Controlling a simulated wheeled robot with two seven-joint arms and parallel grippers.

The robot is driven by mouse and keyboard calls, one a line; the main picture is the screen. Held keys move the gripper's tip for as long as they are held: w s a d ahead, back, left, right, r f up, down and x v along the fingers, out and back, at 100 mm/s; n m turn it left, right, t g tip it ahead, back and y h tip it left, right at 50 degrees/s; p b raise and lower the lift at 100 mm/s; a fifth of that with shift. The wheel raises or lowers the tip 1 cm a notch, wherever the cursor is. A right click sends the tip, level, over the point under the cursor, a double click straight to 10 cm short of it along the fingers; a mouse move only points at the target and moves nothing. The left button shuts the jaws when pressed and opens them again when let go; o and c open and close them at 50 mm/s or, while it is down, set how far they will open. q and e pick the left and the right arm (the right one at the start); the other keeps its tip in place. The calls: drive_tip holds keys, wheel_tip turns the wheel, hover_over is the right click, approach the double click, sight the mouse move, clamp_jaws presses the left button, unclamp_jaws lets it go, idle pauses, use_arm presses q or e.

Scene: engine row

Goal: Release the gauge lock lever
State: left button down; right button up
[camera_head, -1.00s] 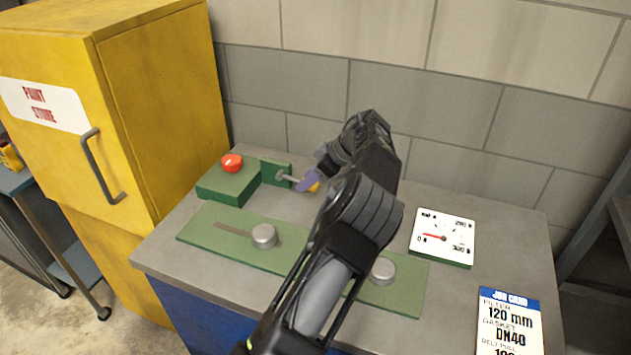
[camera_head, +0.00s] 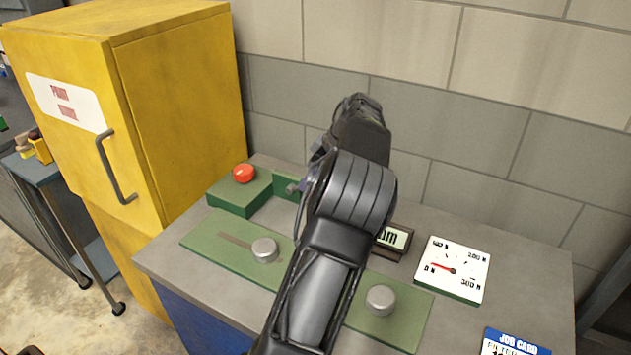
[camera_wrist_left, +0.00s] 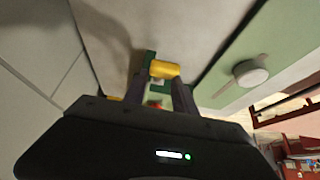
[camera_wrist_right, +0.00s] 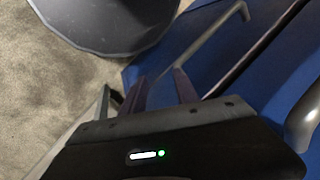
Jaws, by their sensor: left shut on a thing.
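The lock lever's yellow grip (camera_wrist_left: 165,69) shows between the fingers of my left gripper (camera_wrist_left: 160,88) in the left wrist view. The jaws are shut on it. In the head view my left arm hides most of the lever; only a bit of fingertip (camera_head: 294,188) shows beside the green bracket (camera_head: 284,182). The white-faced gauge (camera_head: 452,268) lies on the bench to the right, its red needle near the 0 mark. My right gripper (camera_wrist_right: 160,88) is open and empty beside the blue bench front in the right wrist view; it is not in the head view.
A green box with a red button (camera_head: 244,173) stands left of the bracket. A green plate (camera_head: 215,240) with two grey knobs, a small display (camera_head: 394,238) and a job card (camera_head: 512,343) are on the bench. A yellow cabinet (camera_head: 180,110) stands left, a block wall behind.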

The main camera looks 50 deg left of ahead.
use_arm(q)
drive_tip(key=shift+s+a+r, duration=0.15)
drive_tip(key=shift+a+r, duration=0.1)
drive_tip(key=shift+a, duration=0.2)
drive_tip(key=c, duration=1.5)
unclamp_jaws()
drive_tip(key=o, duration=0.3)
drive_tip(key=shift+a+f, duration=0.15)
drive_tip(key=shift+f, duration=0.05)
drive_tip(key=shift+o, duration=0.9)
drive_tip(key=shift+d, duration=0.25)
drive_tip(key=shift+r, duration=0.1)
